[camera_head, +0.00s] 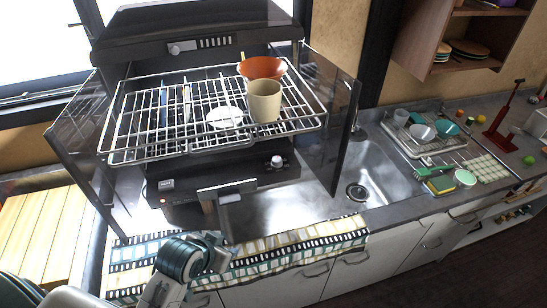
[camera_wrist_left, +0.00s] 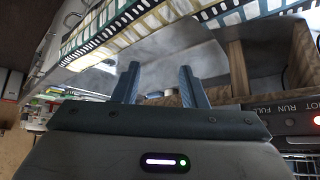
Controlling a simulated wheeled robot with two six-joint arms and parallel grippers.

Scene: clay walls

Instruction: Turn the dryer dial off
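The dryer is a dark cabinet with its doors swung open and a wire rack (camera_head: 150,150) inside. A pale round dial (camera_head: 277,161) sits on its lower front, to the right. Another pale knob (camera_head: 174,50) sits beside a row of buttons on the top hood; which way either points is too small to read. My left gripper (camera_head: 227,186) is in front of the dryer's lower part, left of and below the lower dial, apart from it. In the left wrist view its two fingers (camera_wrist_left: 159,88) are spread with nothing between them. My right gripper is not in view.
The rack holds a beige cup (camera_head: 264,101), an orange bowl (camera_head: 262,68) and a white dish (camera_head: 225,117). An open door panel (camera_head: 340,135) stands right of the dial. A sink (camera_head: 375,165) lies beyond. A patterned towel (camera_head: 300,240) covers the counter front.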

